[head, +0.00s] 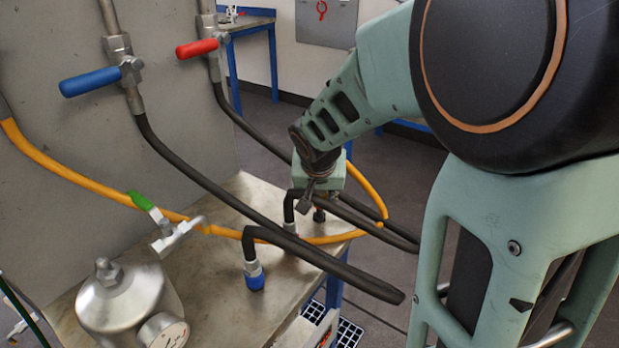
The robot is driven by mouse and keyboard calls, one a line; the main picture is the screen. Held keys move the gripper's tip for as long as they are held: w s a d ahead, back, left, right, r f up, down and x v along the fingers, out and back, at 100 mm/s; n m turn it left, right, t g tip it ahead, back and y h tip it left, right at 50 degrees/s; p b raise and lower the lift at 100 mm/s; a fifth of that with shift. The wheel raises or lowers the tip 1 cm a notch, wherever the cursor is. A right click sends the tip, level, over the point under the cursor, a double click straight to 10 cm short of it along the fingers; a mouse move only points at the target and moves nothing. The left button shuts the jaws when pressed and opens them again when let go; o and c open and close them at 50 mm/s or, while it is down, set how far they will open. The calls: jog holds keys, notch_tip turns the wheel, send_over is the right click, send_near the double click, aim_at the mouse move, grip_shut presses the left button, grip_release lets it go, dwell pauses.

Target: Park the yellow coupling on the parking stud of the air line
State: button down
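My gripper (312,200) points down over the right part of the metal bench. Its dark fingers are small and partly hidden by its own body, so I cannot tell whether they are open or shut. The yellow hose (80,178) of the air line runs from the left, passes low behind the green-handled valve, loops at the bench's right edge and rises behind my gripper. The yellow coupling at its end is not clearly visible; my gripper hides that area. I cannot make out the parking stud.
A black hose ends at a blue-collared coupling (254,276) on the bench (215,290). A second black hose bends down beside my gripper. Blue (91,82) and red (198,48) valve handles, a green-handled valve (140,200) and a metal vessel (120,295) with a gauge stand left.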

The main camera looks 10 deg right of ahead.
aim_at(320, 204)
jog(key=shift+f+b, duration=1.75)
jog(key=shift+b, duration=0.15)
jog(key=shift+r, duration=0.1)
jog(key=c, duration=1.5)
grip_release()
jog(key=shift+o, duration=0.2)
